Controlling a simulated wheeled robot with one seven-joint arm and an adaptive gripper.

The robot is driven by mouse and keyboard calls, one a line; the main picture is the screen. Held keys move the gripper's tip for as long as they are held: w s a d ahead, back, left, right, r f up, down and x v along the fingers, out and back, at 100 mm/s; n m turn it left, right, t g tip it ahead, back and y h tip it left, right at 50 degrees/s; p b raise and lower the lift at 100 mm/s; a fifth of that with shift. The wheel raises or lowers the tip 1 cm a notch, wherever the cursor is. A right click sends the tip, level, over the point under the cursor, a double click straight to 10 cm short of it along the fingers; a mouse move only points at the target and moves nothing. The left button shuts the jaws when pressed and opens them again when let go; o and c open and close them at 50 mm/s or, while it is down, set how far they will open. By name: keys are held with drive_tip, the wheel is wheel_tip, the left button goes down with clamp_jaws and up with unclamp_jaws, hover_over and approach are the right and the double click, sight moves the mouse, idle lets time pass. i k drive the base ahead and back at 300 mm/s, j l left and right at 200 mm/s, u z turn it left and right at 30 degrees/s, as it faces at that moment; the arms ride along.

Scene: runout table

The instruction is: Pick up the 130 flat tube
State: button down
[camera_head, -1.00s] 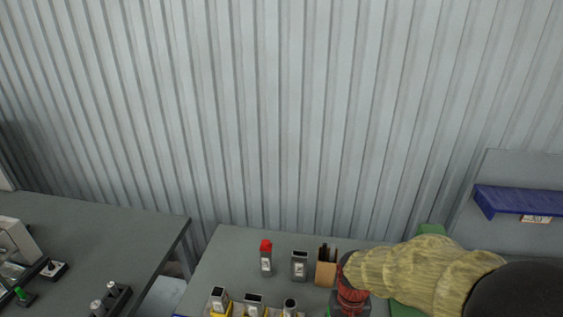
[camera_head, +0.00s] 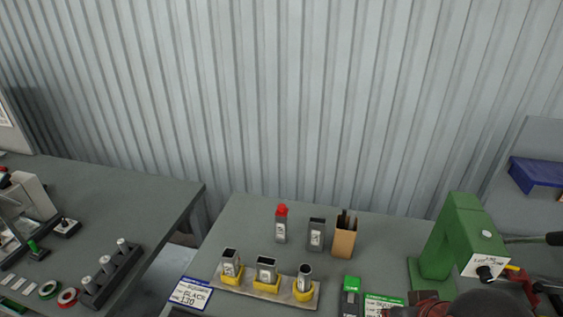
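Three grey tubes stand upright in yellow sockets on a rack (camera_head: 240,287) near the table front: a square one (camera_head: 231,265), a wide flat-looking one (camera_head: 266,271) and a round one (camera_head: 304,281). Behind them stand a tube with a red cap (camera_head: 281,226) and an open-topped dark grey, flat-looking tube (camera_head: 316,235). Their white labels are too small to read, so I cannot tell which is the 130 flat tube.
A brown box with dark sticks (camera_head: 344,240) stands right of the dark tube. A green press (camera_head: 452,240) stands at the right. A green-topped item (camera_head: 351,296) and a green card (camera_head: 384,303) lie near the front. A blue-edged sign (camera_head: 190,294) reads 130. A gap separates the left table (camera_head: 130,205).

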sight(266, 266)
drive_tip(key=k+j, duration=0.1)
drive_tip(key=j, duration=0.4)
drive_tip(key=k+j+u, duration=0.1)
drive_tip(key=j, duration=0.4)
drive_tip(key=k+j, duration=0.1)
drive_tip(key=j, duration=0.4)
drive_tip(key=k+j, duration=0.1)
drive_tip(key=j, duration=0.45)
drive_tip(key=l+u, duration=0.05)
